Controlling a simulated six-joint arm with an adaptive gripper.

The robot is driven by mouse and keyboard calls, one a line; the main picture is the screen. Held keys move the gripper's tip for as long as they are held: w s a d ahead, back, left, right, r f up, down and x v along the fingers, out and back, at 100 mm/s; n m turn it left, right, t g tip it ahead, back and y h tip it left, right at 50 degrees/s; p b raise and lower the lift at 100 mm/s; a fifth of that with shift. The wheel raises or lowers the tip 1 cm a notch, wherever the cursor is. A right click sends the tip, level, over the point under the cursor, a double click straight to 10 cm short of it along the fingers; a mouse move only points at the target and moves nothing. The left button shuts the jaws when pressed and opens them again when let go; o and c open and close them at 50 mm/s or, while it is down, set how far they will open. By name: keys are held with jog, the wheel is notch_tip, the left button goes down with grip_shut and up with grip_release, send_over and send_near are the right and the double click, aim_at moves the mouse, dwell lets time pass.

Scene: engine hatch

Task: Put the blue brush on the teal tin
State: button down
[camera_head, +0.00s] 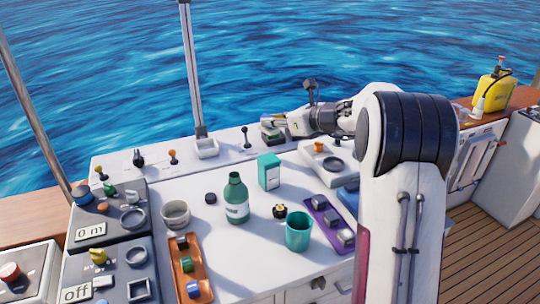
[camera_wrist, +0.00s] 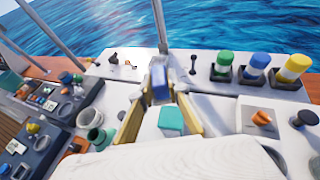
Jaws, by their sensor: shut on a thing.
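A blue piece, apparently the blue brush (camera_wrist: 160,80), is between the fingertips of my gripper (camera_wrist: 160,84) in the wrist view; most of its shape is hidden. In the head view my gripper (camera_head: 277,121) is shut above the back part of the white counter, and the brush cannot be made out there. A teal, box-shaped thing with a pale label, likely the teal tin (camera_head: 268,171), stands upright on the counter, nearer the viewer than my gripper. Its flat top shows below the fingers in the wrist view (camera_wrist: 171,118). The tin is apart from my gripper.
A green bottle (camera_head: 236,200), a teal cup (camera_head: 298,232) and a grey bowl (camera_head: 175,214) stand near the tin. An orange tray (camera_head: 203,274) and a purple tray (camera_head: 317,207) hold small blocks. Green, blue and yellow capped fixtures (camera_wrist: 257,66) stand at the back right.

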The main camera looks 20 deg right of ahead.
jog(key=shift+f, duration=3)
jog(key=shift+f, duration=1.85)
jog(key=shift+f, duration=0.15)
jog(key=c, duration=1.9)
grip_release()
